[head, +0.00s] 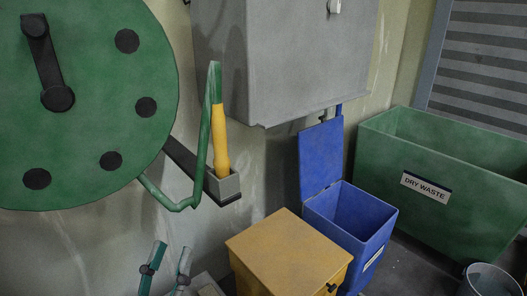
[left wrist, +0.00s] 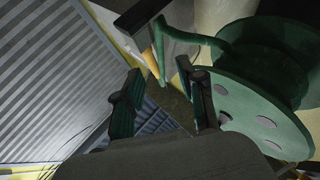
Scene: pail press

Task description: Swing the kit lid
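No label in view marks the kit. A yellow box (head: 288,250) with a flat closed lid and a dark knob on its front stands low in the head view. Beside it, a blue box (head: 351,221) is open, its blue lid (head: 321,158) standing up at the back. A grey box (head: 300,60) hangs on the wall above, with a small pale fitting on it. My left gripper (head: 173,250) is at the bottom of the head view, left of the yellow box and apart from it. In the left wrist view my left gripper (left wrist: 160,68) is open and empty. My right gripper is not seen.
A green hose reel (head: 80,110) is at the left wall, with a green hose and yellow nozzle (head: 220,140) in a grey holder. A green bin (head: 440,170) labelled DRY WASTE stands at the right. A pail (head: 490,280) is at the lower right.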

